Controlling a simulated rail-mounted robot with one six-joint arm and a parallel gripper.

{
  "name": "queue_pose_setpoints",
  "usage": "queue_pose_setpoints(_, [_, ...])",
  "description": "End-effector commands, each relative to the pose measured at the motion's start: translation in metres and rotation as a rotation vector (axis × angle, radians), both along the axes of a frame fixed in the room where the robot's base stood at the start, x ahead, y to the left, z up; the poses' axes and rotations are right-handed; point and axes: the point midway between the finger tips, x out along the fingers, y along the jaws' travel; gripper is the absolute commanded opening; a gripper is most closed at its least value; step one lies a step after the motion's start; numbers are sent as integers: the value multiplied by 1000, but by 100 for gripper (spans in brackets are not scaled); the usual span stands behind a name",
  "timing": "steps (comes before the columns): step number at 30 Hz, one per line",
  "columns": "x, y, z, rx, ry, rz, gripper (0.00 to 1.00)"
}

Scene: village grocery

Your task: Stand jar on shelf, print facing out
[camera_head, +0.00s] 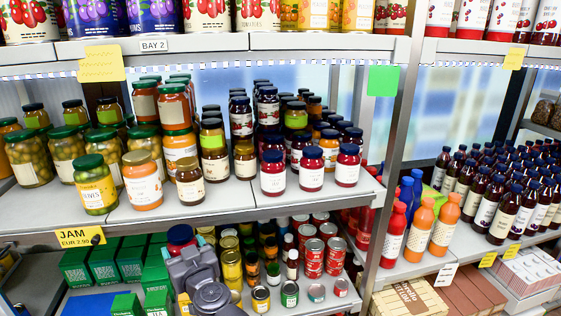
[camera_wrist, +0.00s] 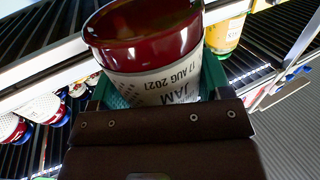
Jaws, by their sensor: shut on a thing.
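My gripper (camera_head: 190,258) is shut on a red jam jar and holds it below the front edge of the middle shelf (camera_head: 236,198). The jar's dark blue lid (camera_head: 181,234) shows in the head view; my gripper hides most of the rest. In the wrist view the jar (camera_wrist: 145,50) is dark red with a white label.
Olive jars (camera_head: 95,184), an orange jar (camera_head: 143,180) and a small brown jar (camera_head: 190,182) stand left on the shelf. Bare shelf shows between the brown jar and the red jars. Tins (camera_head: 313,257) and green boxes (camera_head: 110,262) fill the shelf below.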

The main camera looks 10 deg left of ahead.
Motion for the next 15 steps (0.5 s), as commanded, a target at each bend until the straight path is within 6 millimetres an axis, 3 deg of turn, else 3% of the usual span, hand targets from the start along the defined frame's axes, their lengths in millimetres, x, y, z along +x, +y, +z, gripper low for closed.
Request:
queue_pose_setpoints(1, [0,0,27,0,0,0,23])
queue_pose_setpoints(9, [0,0,135,0,0,0,23])
queue_pose_setpoints(12, [0,0,162,0,0,0,23])
queue_pose_setpoints(15, [0,0,171,0,0,0,23])
